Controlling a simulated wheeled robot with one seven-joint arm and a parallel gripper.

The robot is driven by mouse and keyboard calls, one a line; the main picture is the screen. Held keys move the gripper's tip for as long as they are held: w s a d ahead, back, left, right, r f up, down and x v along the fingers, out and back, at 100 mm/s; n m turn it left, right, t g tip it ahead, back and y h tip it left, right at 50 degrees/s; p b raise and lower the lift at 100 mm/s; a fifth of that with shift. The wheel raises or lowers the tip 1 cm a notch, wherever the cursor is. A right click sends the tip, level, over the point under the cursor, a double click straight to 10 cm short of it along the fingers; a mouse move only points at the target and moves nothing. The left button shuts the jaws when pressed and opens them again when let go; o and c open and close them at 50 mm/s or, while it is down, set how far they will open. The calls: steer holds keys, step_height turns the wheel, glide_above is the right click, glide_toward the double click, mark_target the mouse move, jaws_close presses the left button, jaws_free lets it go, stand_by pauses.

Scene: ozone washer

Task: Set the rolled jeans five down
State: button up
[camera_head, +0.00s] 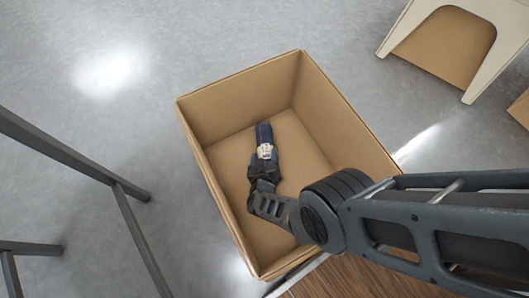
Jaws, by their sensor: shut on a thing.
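A dark blue roll, the rolled jeans (264,134), is in my gripper (265,152) inside an open cardboard box (224,104). My gripper reaches down into the box from the lower right and is shut on the roll. A pale patch shows at the gripper's end against the blue cloth. Part of the roll is hidden by the gripper. I cannot tell whether the roll touches the box floor.
The box floor around the roll looks bare. Dark metal frame bars (75,160) stand at the left. A cream stand with a cut-out (500,18) is at the top right. A brown wooden surface (350,280) is at the bottom. Grey floor (160,50) is clear behind the box.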

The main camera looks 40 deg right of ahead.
steer(key=shift+f, duration=0.2)
steer(key=o, duration=1.3)
steer(key=shift+r, duration=0.1)
steer(key=shift+r, duration=0.25)
steer(key=p+v, duration=0.4)
steer(key=v, duration=0.2)
steer(key=shift+s+a+r, duration=0.2)
steer(key=shift+s, duration=0.05)
steer(key=shift+s+a, duration=0.15)
steer(key=shift+s, duration=0.1)
